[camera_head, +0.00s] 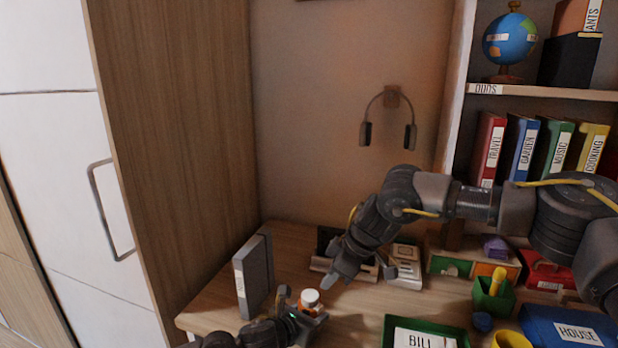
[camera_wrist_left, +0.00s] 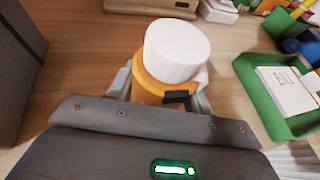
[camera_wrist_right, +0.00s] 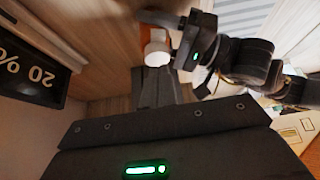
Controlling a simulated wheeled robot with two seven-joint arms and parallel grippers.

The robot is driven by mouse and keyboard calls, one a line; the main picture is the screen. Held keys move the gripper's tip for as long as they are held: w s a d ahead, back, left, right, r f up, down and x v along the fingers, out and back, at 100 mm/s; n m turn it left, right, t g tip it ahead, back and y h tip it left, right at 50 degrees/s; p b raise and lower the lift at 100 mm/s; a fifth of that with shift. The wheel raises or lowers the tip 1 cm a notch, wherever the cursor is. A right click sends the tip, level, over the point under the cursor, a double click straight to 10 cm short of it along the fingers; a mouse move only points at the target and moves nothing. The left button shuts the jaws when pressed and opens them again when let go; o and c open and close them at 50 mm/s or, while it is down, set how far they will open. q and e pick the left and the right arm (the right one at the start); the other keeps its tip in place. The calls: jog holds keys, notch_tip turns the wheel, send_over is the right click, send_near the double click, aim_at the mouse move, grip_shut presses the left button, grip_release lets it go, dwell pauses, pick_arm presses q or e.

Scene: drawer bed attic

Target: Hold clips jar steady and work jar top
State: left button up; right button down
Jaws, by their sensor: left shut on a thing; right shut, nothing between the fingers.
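The clips jar (camera_head: 308,307) is a small orange jar with a white top (camera_head: 311,297), standing upright near the desk's front left. In the left wrist view the orange jar body (camera_wrist_left: 150,88) and its white top (camera_wrist_left: 177,50) show close up, and the top sits on the jar. My left gripper (camera_head: 301,311) is shut around the jar body, below the top. My right gripper (camera_head: 335,283) is shut and empty, above the desk, up and to the right of the jar and apart from it. In the right wrist view the white top (camera_wrist_right: 156,50) shows beyond the right fingers.
A grey binder (camera_head: 253,276) stands left of the jar. A green tray (camera_head: 388,334) with a BILL paper lies to the right. A green pen cup (camera_head: 493,299), a yellow cup (camera_head: 511,340) and a blue HOUSE box (camera_head: 574,328) stand farther right. Headphones (camera_head: 388,120) hang on the wall.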

jog(key=shift+f, duration=2.65)
jog(key=shift+w+a, duration=0.2)
jog(key=shift+a, duration=0.2)
pick_arm(q)
jog(key=shift+s, duration=0.1)
pick_arm(e)
jog(key=shift+w, duration=0.3)
pick_arm(q)
jog(key=shift+d, duration=0.1)
pick_arm(e)
jog(key=shift+d, duration=0.5)
notch_tip(320, 180, up, 6)
send_over(318, 303)
jog(key=d, duration=0.3)
jog(key=shift+s, duration=0.35)
